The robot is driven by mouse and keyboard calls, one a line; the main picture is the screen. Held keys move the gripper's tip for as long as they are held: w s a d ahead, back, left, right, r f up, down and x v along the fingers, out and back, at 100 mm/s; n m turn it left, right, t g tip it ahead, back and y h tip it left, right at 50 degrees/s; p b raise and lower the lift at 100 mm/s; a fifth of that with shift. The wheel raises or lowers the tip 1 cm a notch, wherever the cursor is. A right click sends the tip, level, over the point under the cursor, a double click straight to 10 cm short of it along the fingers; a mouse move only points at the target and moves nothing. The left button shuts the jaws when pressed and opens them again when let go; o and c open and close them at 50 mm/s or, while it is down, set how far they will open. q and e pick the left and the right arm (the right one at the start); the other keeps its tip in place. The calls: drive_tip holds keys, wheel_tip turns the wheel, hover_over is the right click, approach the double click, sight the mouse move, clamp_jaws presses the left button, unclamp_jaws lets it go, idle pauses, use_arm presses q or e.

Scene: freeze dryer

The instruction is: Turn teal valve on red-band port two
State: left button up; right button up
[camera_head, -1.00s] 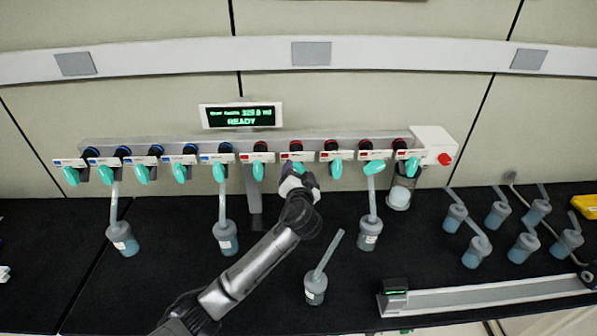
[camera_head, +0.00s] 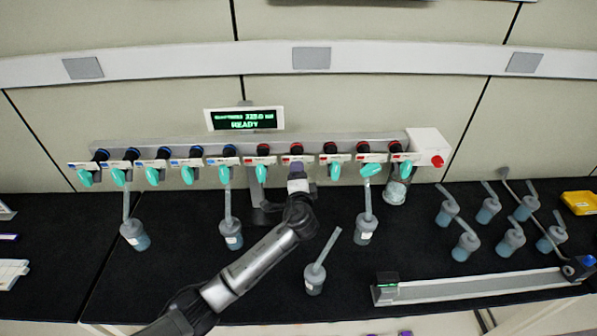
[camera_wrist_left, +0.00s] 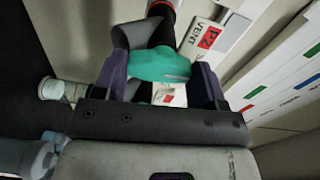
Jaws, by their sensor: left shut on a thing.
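The teal valve (camera_wrist_left: 160,64) is on the red-band port whose label (camera_wrist_left: 208,38) reads P2 and VENT in the left wrist view. My left gripper (camera_wrist_left: 162,84) has its dark purple fingers on either side of the teal handle and is shut on it. In the head view my left gripper (camera_head: 298,178) is at the second red-band port (camera_head: 296,150) from the left of the red group. The gripper hides that port's handle there. My right gripper is in neither view.
Other teal valves, such as the first red-band one (camera_head: 261,173), line the manifold (camera_head: 300,142) close on both sides. Flasks with tubes (camera_head: 366,228) hang or stand nearby. A loose flask (camera_head: 314,279) stands on the black bench. A display (camera_head: 244,118) reads READY.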

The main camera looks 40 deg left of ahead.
use_arm(q)
drive_tip(key=shift+m+p, duration=0.3)
drive_tip(key=shift+m, duration=0.2)
idle(0.3)
drive_tip(key=o, duration=0.9)
drive_tip(key=shift+b+v, duration=0.85)
drive_tip(key=shift+v, duration=6.1)
